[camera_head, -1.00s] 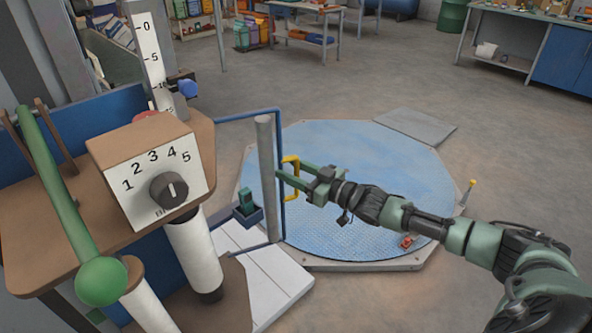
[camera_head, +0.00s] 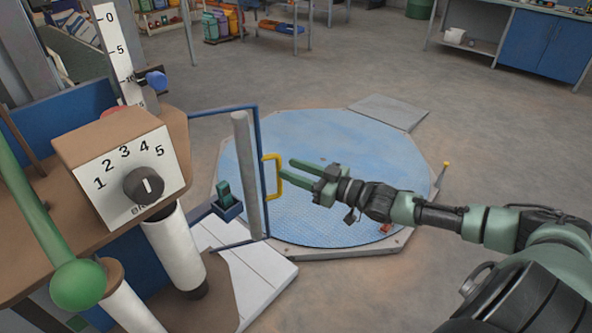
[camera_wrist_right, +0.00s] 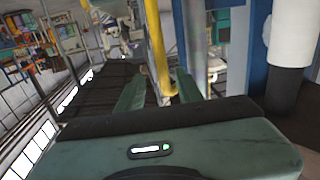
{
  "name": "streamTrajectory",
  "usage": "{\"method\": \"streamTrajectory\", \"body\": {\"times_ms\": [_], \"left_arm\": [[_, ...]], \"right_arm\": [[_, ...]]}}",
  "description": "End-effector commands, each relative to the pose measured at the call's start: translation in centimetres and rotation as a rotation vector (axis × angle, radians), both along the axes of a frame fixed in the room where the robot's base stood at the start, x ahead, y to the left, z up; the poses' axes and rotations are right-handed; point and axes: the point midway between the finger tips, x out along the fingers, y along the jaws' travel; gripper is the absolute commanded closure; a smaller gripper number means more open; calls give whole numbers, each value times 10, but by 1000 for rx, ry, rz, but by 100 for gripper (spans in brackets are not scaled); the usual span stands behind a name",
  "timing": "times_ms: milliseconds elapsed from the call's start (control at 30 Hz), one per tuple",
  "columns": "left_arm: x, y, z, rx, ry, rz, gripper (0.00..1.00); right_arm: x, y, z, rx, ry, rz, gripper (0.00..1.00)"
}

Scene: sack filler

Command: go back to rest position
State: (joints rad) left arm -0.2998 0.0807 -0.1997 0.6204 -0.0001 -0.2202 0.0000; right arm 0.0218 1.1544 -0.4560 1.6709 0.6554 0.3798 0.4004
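My right gripper (camera_head: 287,170) is open, with its two green fingers pointing left at the yellow handle (camera_head: 279,178) of the blue-framed gate (camera_head: 260,140). In the head view the fingertips sit just right of the handle, with nothing held. In the right wrist view the yellow handle (camera_wrist_right: 157,45) stands upright ahead, in line with the gap between the open fingers (camera_wrist_right: 160,88). I cannot tell the exact distance from tips to handle. My left gripper is not in view.
The filler's panel (camera_head: 130,175) with a numbered dial (camera_head: 144,185) and a green ball-ended lever (camera_head: 78,285) stand at the left. A round blue floor plate (camera_head: 330,215) lies under my right arm. Open floor (camera_head: 480,150) extends to the right.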

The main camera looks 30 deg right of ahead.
Motion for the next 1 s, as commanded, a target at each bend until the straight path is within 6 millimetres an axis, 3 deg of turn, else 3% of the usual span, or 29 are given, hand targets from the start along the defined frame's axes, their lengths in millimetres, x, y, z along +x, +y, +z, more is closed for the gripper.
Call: {"method": "streamTrajectory", "body": {"times_ms": [700, 767, 867, 1000], "left_arm": [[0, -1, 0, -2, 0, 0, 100], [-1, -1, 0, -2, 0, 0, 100], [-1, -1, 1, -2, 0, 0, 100], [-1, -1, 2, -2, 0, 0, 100]], "right_arm": [[-3, -5, -4, -3, 4, -9, 64], [-2, -9, -17, -10, 19, -28, 64], [-2, -23, -56, -41, 66, -88, 64], [-15, -48, -149, -112, 193, -204, 64]]}}
